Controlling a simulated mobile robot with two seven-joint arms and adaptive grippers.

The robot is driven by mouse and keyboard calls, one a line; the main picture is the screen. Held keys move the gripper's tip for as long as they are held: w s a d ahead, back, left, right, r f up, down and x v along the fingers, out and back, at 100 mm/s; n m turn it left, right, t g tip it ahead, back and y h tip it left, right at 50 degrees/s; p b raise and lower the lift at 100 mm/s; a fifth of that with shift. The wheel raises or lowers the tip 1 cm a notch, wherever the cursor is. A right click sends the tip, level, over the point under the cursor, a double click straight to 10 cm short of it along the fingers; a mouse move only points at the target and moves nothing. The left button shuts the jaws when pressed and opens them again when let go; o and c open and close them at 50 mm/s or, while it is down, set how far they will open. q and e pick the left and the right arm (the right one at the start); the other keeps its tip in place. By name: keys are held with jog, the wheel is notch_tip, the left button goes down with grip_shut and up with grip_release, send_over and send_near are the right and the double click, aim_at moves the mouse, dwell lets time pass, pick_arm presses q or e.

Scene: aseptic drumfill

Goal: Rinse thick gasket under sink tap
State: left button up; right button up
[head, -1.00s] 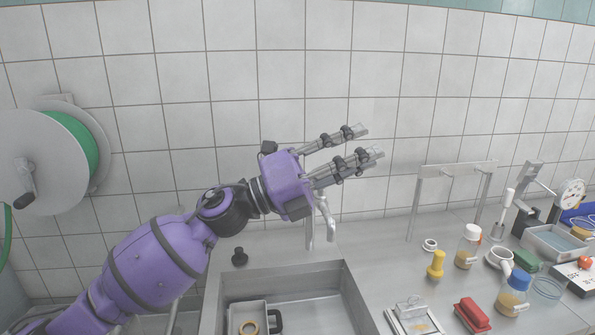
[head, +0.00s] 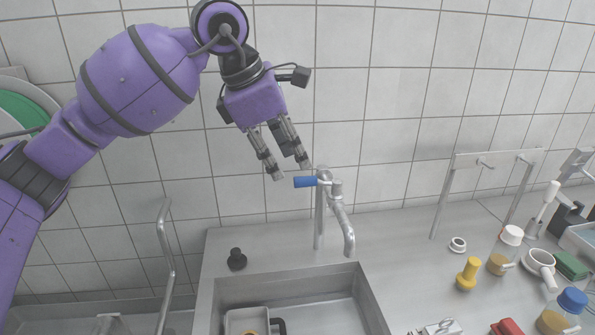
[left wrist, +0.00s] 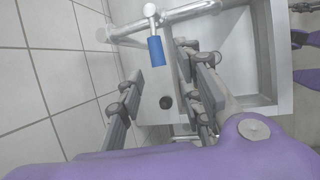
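The tap (head: 341,215) stands behind the sink (head: 300,285), its spout over the basin and its blue lever (head: 305,182) pointing left. My left gripper (head: 291,172) is open and empty, pointing down just above and left of the lever, apparently not touching it. In the left wrist view the lever (left wrist: 156,51) shows between the fingertips, beyond them. A yellowish ring (head: 250,333), possibly the thick gasket, shows only partly in a grey tray (head: 232,322) in the sink, cut by the bottom edge.
A black knob (head: 237,260) stands on the counter left of the tap. A bent metal pipe (head: 165,255) rises left of the sink. On the right counter are a metal rack (head: 490,158), a white ring (head: 458,245), a yellow plunger-like piece (head: 468,274) and bottles.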

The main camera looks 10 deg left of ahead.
aim_at(297, 178)
pick_arm(q)
jog(key=x, duration=0.5)
jog(key=shift+w+a, duration=0.15)
jog(key=shift+w, duration=0.2)
jog(key=shift+d+f, duration=0.2)
jog(key=shift+f, duration=0.2)
jog(key=shift+w+f, duration=0.1)
pick_arm(e)
jog(key=shift+w+a+r, duration=0.35)
jog(key=shift+w+a, duration=0.15)
jog(key=shift+w, duration=0.25)
pick_arm(q)
jog(key=c, duration=0.7)
grip_shut()
pick_arm(e)
jog(key=shift+s+d+f, duration=0.1)
jog(key=shift+s+d, duration=0.05)
jog(key=shift+d, duration=0.1)
